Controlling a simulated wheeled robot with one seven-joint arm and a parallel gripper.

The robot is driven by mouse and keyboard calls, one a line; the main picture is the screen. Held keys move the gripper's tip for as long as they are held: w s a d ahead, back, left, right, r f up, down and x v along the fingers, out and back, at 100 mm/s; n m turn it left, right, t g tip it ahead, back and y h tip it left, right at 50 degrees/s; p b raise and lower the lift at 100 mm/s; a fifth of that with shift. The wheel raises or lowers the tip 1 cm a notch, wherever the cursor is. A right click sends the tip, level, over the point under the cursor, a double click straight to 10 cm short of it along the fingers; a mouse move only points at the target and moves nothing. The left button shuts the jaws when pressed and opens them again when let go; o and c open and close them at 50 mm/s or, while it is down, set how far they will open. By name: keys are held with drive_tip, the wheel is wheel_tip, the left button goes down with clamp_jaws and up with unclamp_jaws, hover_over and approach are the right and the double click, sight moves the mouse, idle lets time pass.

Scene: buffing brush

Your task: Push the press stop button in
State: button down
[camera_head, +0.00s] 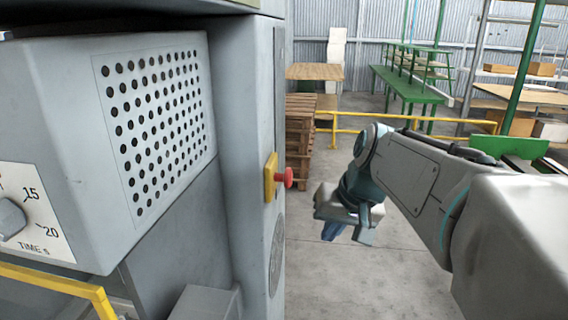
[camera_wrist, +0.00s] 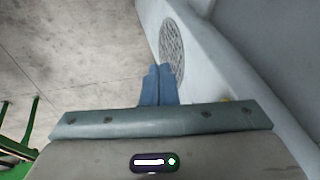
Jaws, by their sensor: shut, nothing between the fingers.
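The press stop button (camera_head: 288,178) is a red knob on a yellow plate (camera_head: 270,178), mounted on the side of the grey machine column (camera_head: 247,130). It sticks out to the right in the head view. My gripper (camera_head: 331,231) is to the right of the button and lower in the picture, apart from it. In the wrist view its blue fingers (camera_wrist: 158,85) are together and empty, with the machine's round grille (camera_wrist: 172,50) just beyond them. The button's red knob does not show in the wrist view.
A grey housing with a perforated panel (camera_head: 160,130) and a timer dial (camera_head: 10,218) stands at the left. A yellow rail (camera_head: 60,280) is below it. Wooden pallets (camera_head: 299,135) are stacked behind the button. The concrete floor (camera_head: 350,285) beneath my gripper is clear.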

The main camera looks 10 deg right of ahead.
sight(282, 177)
drive_tip(key=w+d+r+t+p, duration=0.1)
drive_tip(key=w+d+r, duration=0.1)
drive_tip(key=w+r, duration=0.2)
drive_tip(key=w+d+r+t+y+p, duration=0.1)
drive_tip(key=w+r, duration=0.3)
drive_tip(key=r, duration=0.4)
drive_tip(key=shift+w+d+r+m+y, duration=0.25)
drive_tip(key=shift+d+m+y, duration=0.05)
drive_tip(key=shift+d, duration=0.55)
drive_tip(key=w+a+f+p, duration=0.3)
drive_tip(key=w+a+f, duration=0.3)
drive_tip(key=a+f, duration=0.1)
drive_tip(key=shift+f, duration=0.55)
drive_tip(key=shift+w+a, duration=0.1)
drive_tip(key=shift+w, duration=0.1)
